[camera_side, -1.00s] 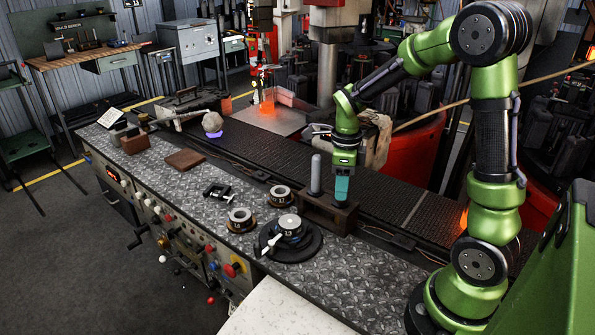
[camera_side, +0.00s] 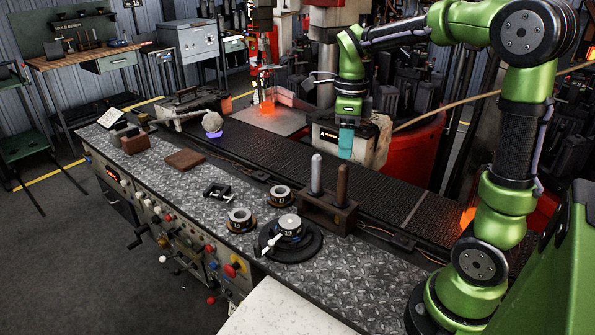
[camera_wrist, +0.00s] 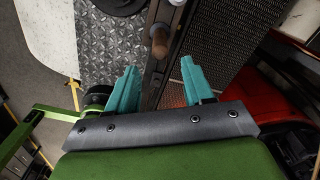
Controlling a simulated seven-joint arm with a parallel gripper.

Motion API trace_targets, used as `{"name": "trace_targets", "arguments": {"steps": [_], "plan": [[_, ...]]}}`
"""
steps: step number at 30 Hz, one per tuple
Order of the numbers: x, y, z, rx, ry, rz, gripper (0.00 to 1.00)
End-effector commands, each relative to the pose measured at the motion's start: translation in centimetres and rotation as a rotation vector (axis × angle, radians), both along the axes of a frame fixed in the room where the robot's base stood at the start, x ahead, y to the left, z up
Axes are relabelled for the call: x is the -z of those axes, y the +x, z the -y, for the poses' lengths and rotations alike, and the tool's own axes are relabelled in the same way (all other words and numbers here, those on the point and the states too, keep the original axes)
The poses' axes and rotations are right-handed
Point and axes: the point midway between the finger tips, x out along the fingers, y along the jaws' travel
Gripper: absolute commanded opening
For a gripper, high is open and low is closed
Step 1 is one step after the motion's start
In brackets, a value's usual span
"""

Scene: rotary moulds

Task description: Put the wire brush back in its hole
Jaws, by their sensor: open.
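The wire brush (camera_side: 342,184), as far as I can tell the one with the brown handle, stands upright in the right hole of a dark wooden block (camera_side: 328,214). Its bristle end is hidden in the block. A grey-tipped rod (camera_side: 316,174) stands upright in the block's left hole. My gripper (camera_side: 346,150) is above the block, clear of the brush, with its teal fingers pointing down. In the wrist view my gripper (camera_wrist: 160,66) is open with nothing between the fingers, and the brush handle's end (camera_wrist: 160,42) shows just beyond the fingertips.
A round dial fixture (camera_side: 290,240) and two ring-shaped moulds (camera_side: 280,195) sit on the metal plate bench left of the block. A small black clamp (camera_side: 217,192) lies farther left. A dark conveyor (camera_side: 270,165) runs behind the block. The air around my gripper looks free.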

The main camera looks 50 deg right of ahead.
Motion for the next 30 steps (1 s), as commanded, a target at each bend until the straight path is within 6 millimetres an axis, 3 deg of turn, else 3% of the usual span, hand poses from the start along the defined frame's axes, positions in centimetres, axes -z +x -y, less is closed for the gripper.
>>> {"name": "trace_targets", "arguments": {"steps": [5, 8, 14, 21, 25, 30], "plan": [[-1.5, -0.1, -0.2, -0.024, 0.001, 0.007, 0.51], [-2.0, -0.5, -1.3, -0.159, 0.006, 0.047, 0.51], [-3.1, -2.9, -6.3, -0.821, -0.043, 0.244, 0.51], [-3.1, -6.5, -12.0, -1.690, -0.317, 0.462, 0.51], [-2.7, -7.9, -13.8, -2.003, -0.489, 0.509, 0.51], [-2.4, -8.7, -14.7, -2.193, -0.620, 0.519, 0.51]]}}
